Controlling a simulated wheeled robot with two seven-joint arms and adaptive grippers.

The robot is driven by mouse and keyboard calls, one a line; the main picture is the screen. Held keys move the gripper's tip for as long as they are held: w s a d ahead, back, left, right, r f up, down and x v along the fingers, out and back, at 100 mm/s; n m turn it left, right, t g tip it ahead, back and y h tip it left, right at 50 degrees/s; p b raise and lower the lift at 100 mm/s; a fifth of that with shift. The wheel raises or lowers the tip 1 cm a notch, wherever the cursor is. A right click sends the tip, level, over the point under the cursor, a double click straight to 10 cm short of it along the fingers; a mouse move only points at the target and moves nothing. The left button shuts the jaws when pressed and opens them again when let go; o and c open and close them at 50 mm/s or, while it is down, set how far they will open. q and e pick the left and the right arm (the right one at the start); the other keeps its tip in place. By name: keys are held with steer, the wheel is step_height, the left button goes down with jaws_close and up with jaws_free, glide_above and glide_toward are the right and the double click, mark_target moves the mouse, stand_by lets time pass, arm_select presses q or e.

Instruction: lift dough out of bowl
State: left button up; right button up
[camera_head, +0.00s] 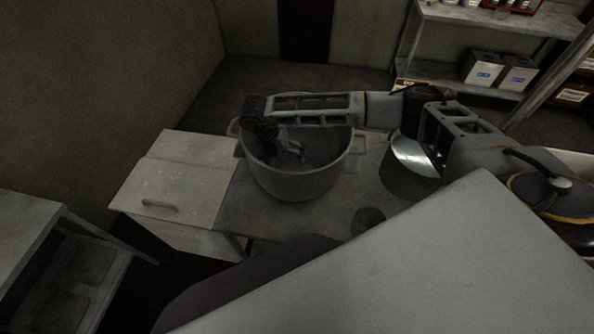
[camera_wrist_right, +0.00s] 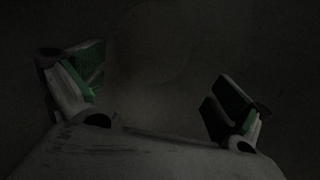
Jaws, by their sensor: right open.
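A large grey bowl (camera_head: 300,186) with side handles stands on the table. My right arm comes in from the right above it. My right gripper (camera_head: 293,152) points down inside the bowl's mouth, below the rim. In the right wrist view the right gripper (camera_wrist_right: 160,95) shows its two green-padded fingers wide apart with nothing between them. The background there is very dark, with only a faint curved shape. I cannot make out the dough in either view. My left gripper is not in view.
The table (camera_head: 260,222) has a pale board-like surface (camera_head: 178,188) at left. A small dark round item (camera_head: 368,217) lies in front of the bowl. A dark round container (camera_head: 405,180) with a shiny piece stands to its right. Shelves with boxes (camera_head: 483,68) are at back right.

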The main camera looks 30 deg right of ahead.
mark_target(293, 166)
steer(key=shift+p+x, duration=0.3)
steer(key=shift+x, duration=1.75)
steer(key=shift+f, duration=0.1)
steer(key=shift+d+p+x, duration=0.15)
steer(key=shift+p+x, duration=0.2)
steer(key=shift+x, duration=0.25)
steer(key=shift+d+p+x, duration=0.15)
steer(key=shift+p+x, duration=0.2)
steer(key=shift+x, duration=1.45)
steer(key=c, duration=1.9)
